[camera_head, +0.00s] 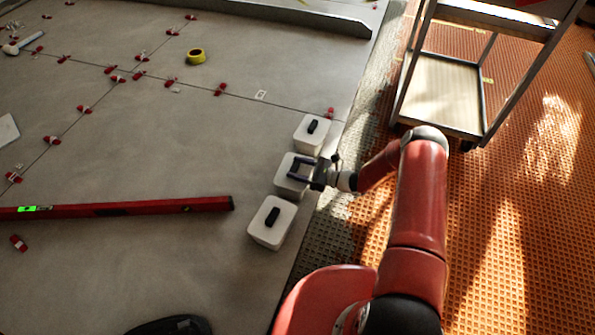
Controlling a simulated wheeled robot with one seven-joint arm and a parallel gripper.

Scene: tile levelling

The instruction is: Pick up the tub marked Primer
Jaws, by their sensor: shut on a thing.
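Three white tubs with dark lids' handles stand in a row along the right edge of the grey tiled floor: a far tub (305,140), a middle tub (286,187) and a near tub (264,236). No writing can be read on any of them, so I cannot tell which is marked Primer. My gripper (294,169) reaches in from the right over the middle tub and is shut on its handle, which its fingers mostly hide. I cannot tell whether that tub is clear of the floor.
A red spirit level (120,207) lies left of the tubs. Yellow tape (196,56) and several red levelling clips (118,79) are on the tiles. A metal cart (440,95) stands at the upper right on orange matting (500,230). A long metal bar (300,16) lies at the back.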

